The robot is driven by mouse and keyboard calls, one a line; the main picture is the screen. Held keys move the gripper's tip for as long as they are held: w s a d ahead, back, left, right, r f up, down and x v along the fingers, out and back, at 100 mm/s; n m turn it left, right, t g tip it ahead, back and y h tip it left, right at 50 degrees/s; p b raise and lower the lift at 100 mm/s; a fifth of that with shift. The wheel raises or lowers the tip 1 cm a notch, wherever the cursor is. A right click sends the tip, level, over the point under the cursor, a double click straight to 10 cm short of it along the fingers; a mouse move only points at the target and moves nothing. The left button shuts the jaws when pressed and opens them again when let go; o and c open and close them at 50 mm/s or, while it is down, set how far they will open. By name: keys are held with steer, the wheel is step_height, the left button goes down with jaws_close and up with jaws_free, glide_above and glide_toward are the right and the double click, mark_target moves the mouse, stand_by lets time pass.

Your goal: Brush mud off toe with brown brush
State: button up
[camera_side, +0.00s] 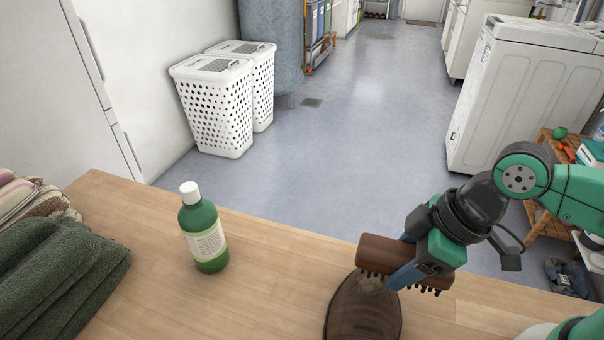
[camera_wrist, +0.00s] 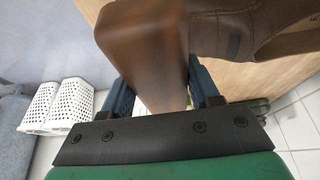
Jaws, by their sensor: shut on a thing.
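The brown brush (camera_side: 390,251) has a wooden back and dark bristles pointing down. My gripper (camera_side: 408,275) is shut on the brush, with its blue fingers on either side of the back. In the wrist view the brush back (camera_wrist: 147,45) fills the space between my gripper's fingers (camera_wrist: 165,90). The brown shoe (camera_side: 362,312) lies on the table below and left of the brush, its toe end under the bristles. A paler patch (camera_side: 368,283) shows on the toe, partly hidden by brush and fingers. The shoe (camera_wrist: 265,28) also shows beside the brush in the wrist view. Contact between bristles and toe is unclear.
A green bottle with a white cap (camera_side: 204,230) stands on the wooden table (camera_side: 150,255). Folded dark green towels (camera_side: 60,280) lie at the left. The table between bottle and shoe is clear. White baskets (camera_side: 215,105) stand on the floor beyond.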

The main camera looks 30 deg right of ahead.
mark_target(380, 270)
steer(key=shift+r, duration=2.45)
steer(key=shift+f, duration=0.15)
steer(key=shift+f, duration=3.7)
steer(key=shift+w+a+f, duration=0.2)
steer(key=shift+w+a, duration=0.55)
steer(key=shift+a, duration=0.15)
steer(key=shift+w+a+r, duration=0.1)
steer(key=shift+w+a, duration=1.1)
steer(key=shift+a, duration=0.2)
steer(key=shift+s+d, duration=1)
steer(key=shift+d, duration=0.2)
steer(key=shift+s+d, duration=0.95)
steer(key=shift+d, duration=0.2)
steer(key=shift+r, duration=3.95)
